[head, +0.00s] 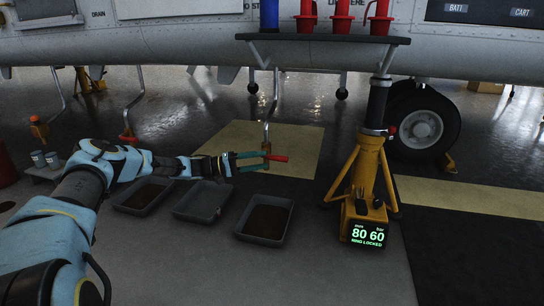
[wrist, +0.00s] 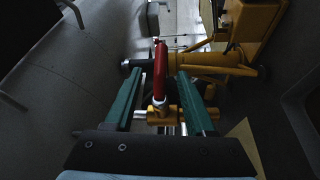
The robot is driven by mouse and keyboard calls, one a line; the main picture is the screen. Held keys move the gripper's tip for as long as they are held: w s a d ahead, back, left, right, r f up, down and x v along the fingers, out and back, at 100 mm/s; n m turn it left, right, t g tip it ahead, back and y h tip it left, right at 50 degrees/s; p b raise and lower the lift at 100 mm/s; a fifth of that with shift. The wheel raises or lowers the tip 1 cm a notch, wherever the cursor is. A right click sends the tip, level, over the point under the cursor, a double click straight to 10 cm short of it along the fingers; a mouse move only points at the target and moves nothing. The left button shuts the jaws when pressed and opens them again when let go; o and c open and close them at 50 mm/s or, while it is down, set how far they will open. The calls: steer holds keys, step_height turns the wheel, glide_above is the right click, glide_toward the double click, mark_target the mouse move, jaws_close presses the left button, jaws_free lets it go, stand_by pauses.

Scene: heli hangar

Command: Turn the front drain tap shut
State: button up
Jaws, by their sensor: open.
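The drain tap (head: 267,154) has a brass body and a red lever (head: 277,158), at the lower end of a thin pipe hanging from the aircraft belly. In the head view the lever points right, roughly level and across the pipe. My gripper (head: 258,161) is open, its green fingers around the tap from the left. In the wrist view the red lever (wrist: 160,72) and brass body (wrist: 158,108) lie between the two fingers, with visible gaps on both sides. Whether a finger touches the tap cannot be told.
A drip tray (head: 265,220) with dark contents sits on the floor below the tap. Two more trays (head: 201,201) lie left of it. A yellow jack (head: 366,170) with a lit display stands close on the right. Other drain pipes (head: 131,105) hang at left. A shelf (head: 322,39) hangs above.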

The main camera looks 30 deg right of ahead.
steer(key=shift+p+v, duration=0.4)
steer(key=shift+v, duration=1.85)
steer(key=s+a+r+y+p, duration=0.3)
steer(key=s+a+r+y, duration=0.15)
steer(key=s+y, duration=0.5)
steer(key=s+a+r+n+t+y+p, duration=0.25)
steer(key=s+a+r, duration=0.3)
steer(key=a, duration=0.55)
steer(key=s+a+r+n+t+y+p, duration=0.1)
steer(key=s+a+r+t+y+p, duration=0.15)
steer(key=s+a+r, duration=0.6)
steer(key=s+a+r+n+t+y+p, duration=0.1)
steer(key=a+r+n+t+y+p, duration=0.2)
steer(key=a, duration=1.1)
step_height(320, 180, up, 37)
steer(key=m+p, duration=0.1)
steer(key=p, duration=3.5)
steer(key=shift+r, duration=0.15)
